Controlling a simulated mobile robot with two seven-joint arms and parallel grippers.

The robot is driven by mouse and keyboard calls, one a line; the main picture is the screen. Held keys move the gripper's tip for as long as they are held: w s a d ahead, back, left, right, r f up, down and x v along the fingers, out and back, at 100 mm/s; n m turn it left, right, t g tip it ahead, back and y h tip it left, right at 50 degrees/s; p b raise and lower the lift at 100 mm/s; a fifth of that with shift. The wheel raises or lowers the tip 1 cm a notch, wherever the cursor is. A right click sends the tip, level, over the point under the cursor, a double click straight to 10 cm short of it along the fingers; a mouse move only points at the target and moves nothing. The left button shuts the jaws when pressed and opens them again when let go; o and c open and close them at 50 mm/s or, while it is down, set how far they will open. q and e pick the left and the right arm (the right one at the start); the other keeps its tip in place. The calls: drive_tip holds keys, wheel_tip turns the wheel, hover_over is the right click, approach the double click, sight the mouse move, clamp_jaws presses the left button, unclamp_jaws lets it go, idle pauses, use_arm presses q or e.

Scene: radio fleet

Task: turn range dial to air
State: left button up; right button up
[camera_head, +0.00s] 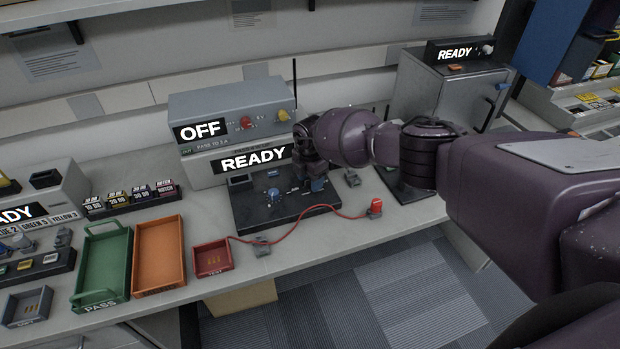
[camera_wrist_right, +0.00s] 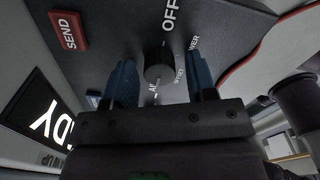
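The range dial is a dark round knob (camera_wrist_right: 159,62) on a black panel, in the right wrist view. White labels ring it: OFF reads clearly, the others are partly cut or hidden, one starting with "A". Which label the knob points to I cannot tell. My right gripper (camera_wrist_right: 163,80) has its two blue fingers on either side of the knob, with gaps showing between. In the head view my right gripper (camera_head: 316,184) is over the right part of the black test panel (camera_head: 255,215) and hides the dial. My left gripper is not in view.
A red SEND button (camera_wrist_right: 68,30) is on the same panel. A grey box reading OFF (camera_head: 220,100) and a READY display (camera_head: 255,158) stand behind. A red cable (camera_head: 330,212) curves along the front. Green (camera_head: 105,262), orange (camera_head: 160,255) and red (camera_head: 212,258) trays lie left.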

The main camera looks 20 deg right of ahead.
drive_tip(key=shift+o, duration=0.2)
drive_tip(key=shift+r, duration=0.1)
drive_tip(key=shift+r, duration=0.3)
wheel_tip(320, 180, up, 10)
drive_tip(key=p, duration=0.2)
idle(0.5)
